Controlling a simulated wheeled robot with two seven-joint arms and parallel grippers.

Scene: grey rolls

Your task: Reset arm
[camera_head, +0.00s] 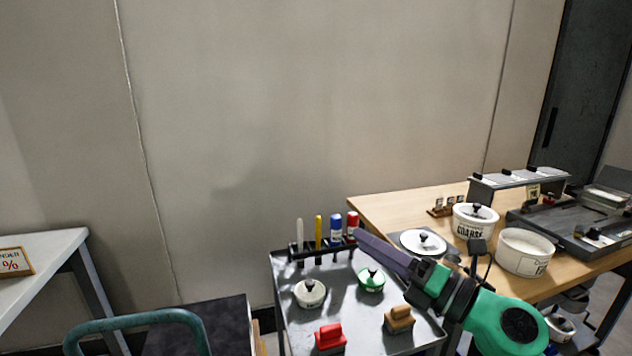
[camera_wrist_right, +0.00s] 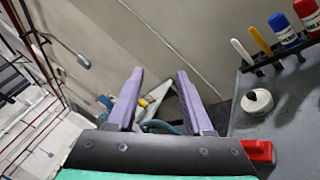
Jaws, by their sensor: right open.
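My right arm, green and black, comes in from the lower right in the head view. Its gripper (camera_head: 368,243) has purple fingers that point up and left, above the grey tray cart (camera_head: 345,320). In the right wrist view the two fingers of the gripper (camera_wrist_right: 160,76) stand apart with nothing between them, so it is open and empty. My left gripper does not show in either view.
The cart bears a white lidded pot (camera_head: 309,294), a green pot (camera_head: 371,280), a red block (camera_head: 330,338), a tan block (camera_head: 399,320) and a rack of upright tools. A wooden table (camera_head: 390,208) with white pots stands at right. A teal handle (camera_head: 135,320) is at lower left.

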